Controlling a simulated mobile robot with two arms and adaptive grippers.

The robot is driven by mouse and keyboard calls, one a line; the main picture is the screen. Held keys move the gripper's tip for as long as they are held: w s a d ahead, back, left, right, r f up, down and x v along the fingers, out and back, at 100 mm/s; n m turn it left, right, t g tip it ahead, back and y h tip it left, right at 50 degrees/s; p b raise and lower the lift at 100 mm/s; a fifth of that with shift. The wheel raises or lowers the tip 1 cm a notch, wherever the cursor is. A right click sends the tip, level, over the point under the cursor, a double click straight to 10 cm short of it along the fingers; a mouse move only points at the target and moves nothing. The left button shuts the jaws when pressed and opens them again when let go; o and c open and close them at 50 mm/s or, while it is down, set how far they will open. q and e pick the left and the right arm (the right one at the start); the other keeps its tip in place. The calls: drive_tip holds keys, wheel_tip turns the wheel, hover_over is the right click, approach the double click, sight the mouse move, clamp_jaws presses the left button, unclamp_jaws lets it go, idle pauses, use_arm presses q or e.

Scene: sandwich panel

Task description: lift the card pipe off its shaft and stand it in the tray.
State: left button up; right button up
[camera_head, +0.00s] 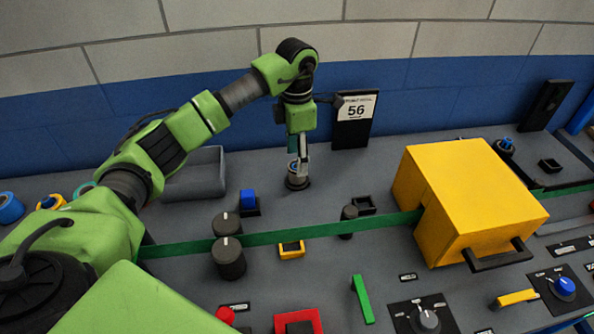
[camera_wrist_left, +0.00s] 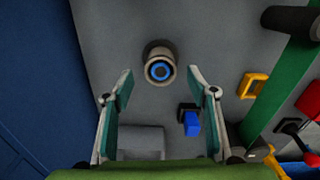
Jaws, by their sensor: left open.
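The card pipe (camera_head: 297,180) is a short beige tube standing upright on the grey panel, with a blue round core inside it. In the left wrist view the pipe (camera_wrist_left: 151,75) is seen from above as a beige ring around the blue core. My left gripper (camera_head: 302,158) points down just over the pipe. In the left wrist view its open fingers (camera_wrist_left: 160,84) are on either side of the pipe's near edge, with nothing held. Whether they touch it I cannot tell. The grey tray (camera_head: 195,187) is left of the pipe, partly behind my left arm; it also shows in the left wrist view (camera_wrist_left: 141,143).
A blue block (camera_head: 247,198) in a dark holder is close to the pipe, front left. A green belt (camera_head: 330,228) runs across the panel past dark rollers into a yellow box (camera_head: 470,200). A "56" sign (camera_head: 355,118) stands behind. Bare panel lies around the pipe.

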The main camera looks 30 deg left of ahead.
use_arm(q)
wheel_tip(320, 180, down, 4)
drive_tip(key=shift+d+r+p, duration=0.1)
drive_tip(key=shift+p, duration=0.45)
drive_tip(key=shift+f, duration=0.35)
drive_tip(key=c, duration=1.2)
drive_tip(key=shift+r, duration=0.1)
drive_tip(key=shift+r, duration=0.15)
wheel_tip(320, 180, up, 10)
drive_tip(key=shift+f+b, duration=0.15)
drive_tip(key=shift+b, duration=0.85)
